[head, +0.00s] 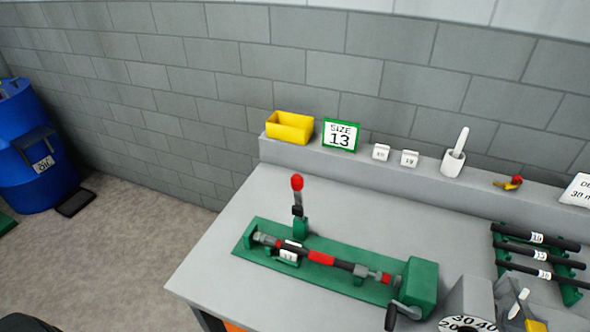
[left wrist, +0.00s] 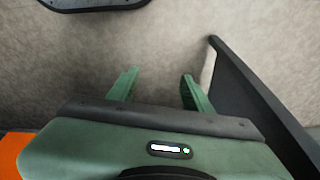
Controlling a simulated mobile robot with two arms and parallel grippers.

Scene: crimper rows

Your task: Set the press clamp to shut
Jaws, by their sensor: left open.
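The press (head: 330,268) has a long green base on the grey bench, with a dark and red rod lying along it. At its left end the clamp (head: 298,205) has a red-tipped lever that stands upright. A block with a black crank sits at its right end. My left gripper (left wrist: 158,90) shows only in the left wrist view, with its two green fingers apart and nothing between them. It points at bare floor, and the press is not in that view. My right gripper is in neither view.
A yellow bin (head: 290,127), a "SIZE 13" sign (head: 340,136) and a white cup (head: 453,162) stand on the back ledge. A rack of dark rods (head: 537,256) and a numbered dial (head: 467,322) are at the right. A blue barrel (head: 40,150) stands on the floor.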

